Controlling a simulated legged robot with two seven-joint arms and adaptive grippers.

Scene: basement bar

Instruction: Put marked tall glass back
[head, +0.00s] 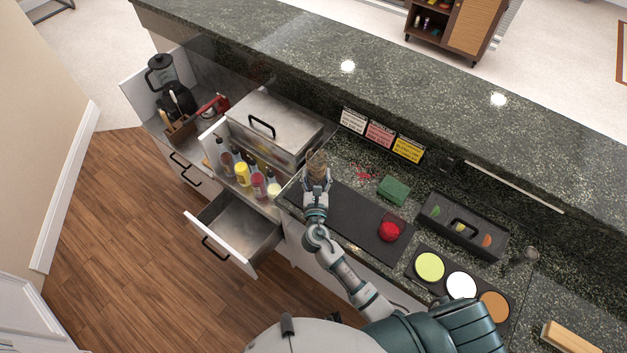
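A tall clear glass with a brownish tint (317,162) is at the left end of the counter, by the far left corner of the dark mat (347,208). My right gripper (317,177), on the arm reaching up from the lower right, is right at the glass. Its two fingers stand apart on either side of the glass's lower part. I cannot tell whether they press on it, or whether the glass rests on the counter. The glass's base and any mark on it are hidden or too small to make out. My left gripper is out of view.
A lidded steel bin (272,128) and a bottle rack (247,180) stand left of the glass. An open, empty drawer (240,228) juts out below. A red item (390,231), green sponges (394,188) and a garnish tray (462,226) lie to the right.

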